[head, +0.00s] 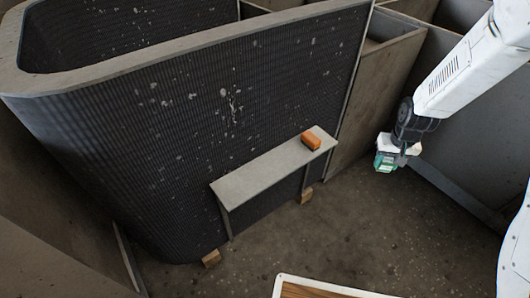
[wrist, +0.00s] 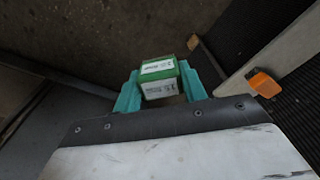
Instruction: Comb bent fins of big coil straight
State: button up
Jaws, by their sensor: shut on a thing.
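The big coil (head: 180,110) is a tall, dark, finned wall with a rounded corner and a pale top rim. Pale specks and marks are scattered over its fins, with a denser patch (head: 232,104) near the upper middle. I cannot tell single bent fins from here. My gripper (head: 386,163) is to the right of the coil, apart from it, above the floor. In the wrist view its teal fingers (wrist: 160,92) are shut on a green-and-white labelled block (wrist: 160,69). An orange block (head: 311,140) lies on the shelf by the coil; it also shows in the wrist view (wrist: 263,84).
A narrow grey shelf (head: 265,175) stands along the coil's face, its legs near small wooden blocks (head: 211,258) (head: 305,196). Grey panels (head: 375,90) stand behind my gripper. The speckled floor (head: 350,225) between shelf and gripper is clear.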

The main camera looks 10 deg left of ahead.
jog(key=s+a+f+n+t+y, duration=0.2)
jog(key=a, duration=0.7)
jog(key=s+a+f+n+t+y, duration=0.1)
jog(key=a+f+n+t+y, duration=0.15)
jog(key=a, duration=0.65)
jog(key=s+a+f+n+t+y, duration=0.1)
jog(key=s+a+f+n+t, duration=0.1)
jog(key=a, duration=0.6)
jog(key=s+a+r+n+t+y, duration=0.4)
jog(key=a+r+y, duration=0.4)
jog(key=a+r, duration=0.5)
jog(key=shift+m, duration=0.55)
jog(key=shift+x, duration=2.45)
jog(key=shift+x, duration=0.9)
jog(key=shift+s+a+r, duration=0.1)
jog(key=shift+r, duration=0.1)
